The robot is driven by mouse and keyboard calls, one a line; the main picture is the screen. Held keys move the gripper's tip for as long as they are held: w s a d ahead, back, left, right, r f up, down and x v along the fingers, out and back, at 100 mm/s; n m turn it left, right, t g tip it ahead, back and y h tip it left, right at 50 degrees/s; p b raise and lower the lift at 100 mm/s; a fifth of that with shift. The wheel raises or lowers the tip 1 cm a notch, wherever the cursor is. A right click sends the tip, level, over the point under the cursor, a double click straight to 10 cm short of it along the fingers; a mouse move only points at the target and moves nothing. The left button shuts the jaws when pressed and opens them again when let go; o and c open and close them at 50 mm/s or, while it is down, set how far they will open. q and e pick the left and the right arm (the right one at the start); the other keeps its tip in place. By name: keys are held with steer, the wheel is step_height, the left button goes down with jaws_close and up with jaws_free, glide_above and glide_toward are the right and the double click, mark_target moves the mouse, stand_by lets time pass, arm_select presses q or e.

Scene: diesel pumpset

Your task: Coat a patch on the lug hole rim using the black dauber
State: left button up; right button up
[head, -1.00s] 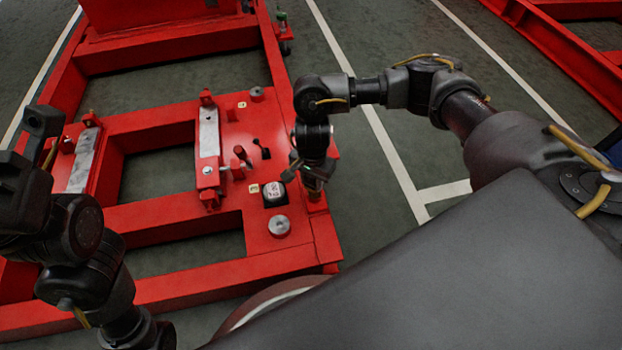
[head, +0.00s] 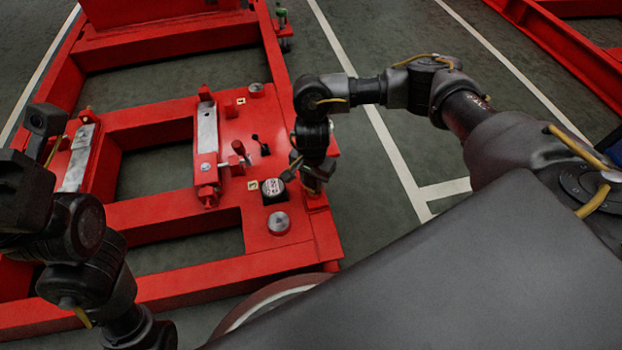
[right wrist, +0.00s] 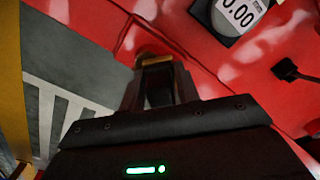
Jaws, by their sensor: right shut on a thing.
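My right gripper (head: 315,188) points down over the near right corner of the red frame (head: 280,252). In the right wrist view its fingers (right wrist: 158,85) are shut on a dark thing that fits the black dauber. Most of it is hidden between the fingers. A brass-coloured round part (right wrist: 150,54) shows just past the fingertips, against the red surface. I cannot tell whether they touch. The lug hole rim is not clear in either view; the gripper covers that area. My left arm (head: 75,235) is at the left, its gripper partly cut off.
A black-and-white gauge (head: 273,189) stands on the red plate, left of my right gripper. A round metal disc (head: 278,222) is nearer me. A small black tool (head: 261,144) lies behind the gauge. Metal strips (head: 207,132) lie farther left.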

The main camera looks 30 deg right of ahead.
steer(key=shift+s, duration=0.1)
steer(key=shift+s+a+r+p, duration=0.1)
steer(key=shift+s+a+p, duration=0.05)
steer(key=shift+s+p, duration=0.25)
steer(key=shift+s, duration=0.1)
steer(key=shift+s+a, duration=0.15)
steer(key=shift+s, duration=0.35)
steer(key=shift+s, duration=0.1)
steer(key=shift+s+a+f, duration=0.1)
steer(key=shift+s+f, duration=0.1)
steer(key=shift+s, duration=0.15)
